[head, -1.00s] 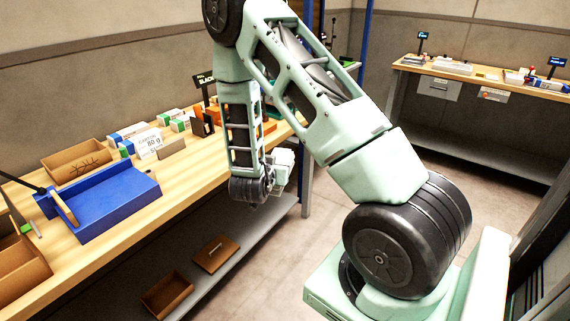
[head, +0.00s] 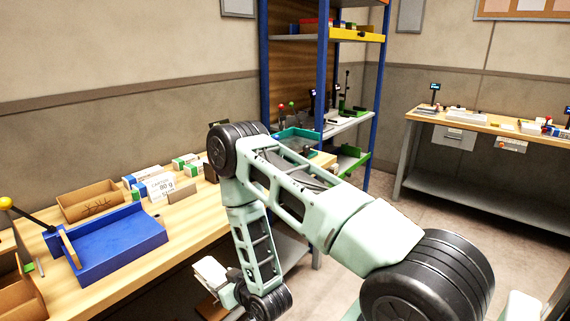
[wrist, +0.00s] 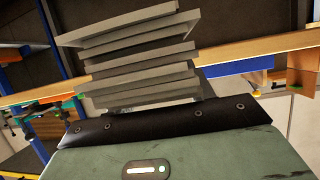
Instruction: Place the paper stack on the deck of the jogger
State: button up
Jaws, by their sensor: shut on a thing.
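The paper stack (wrist: 135,55) is several grey, unevenly offset layers in the wrist view. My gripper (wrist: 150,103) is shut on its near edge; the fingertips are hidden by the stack. In the head view the pale stack (head: 209,271) shows beside my gripper (head: 226,290), low in front of the bench's front edge and apart from the bench. A blue tray-like unit with a flat deck and raised edges, which looks like the jogger (head: 118,243), stands on the bench, left of and beyond my gripper. Its deck looks empty.
On the wooden bench (head: 190,222) stand a cardboard tray (head: 90,203), small cartons (head: 143,175) and a paper sign (head: 160,186). A black lever with a yellow knob (head: 6,203) reaches in at left. A teal tray (head: 297,136) and a blue-post shelf rack (head: 322,75) stand beyond.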

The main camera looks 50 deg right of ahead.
aim_at(290, 141)
jog(key=l+u, duration=0.15)
jog(key=l, duration=0.9)
jog(key=k+l+u, duration=0.15)
jog(key=l, duration=0.95)
jog(key=i, duration=0.05)
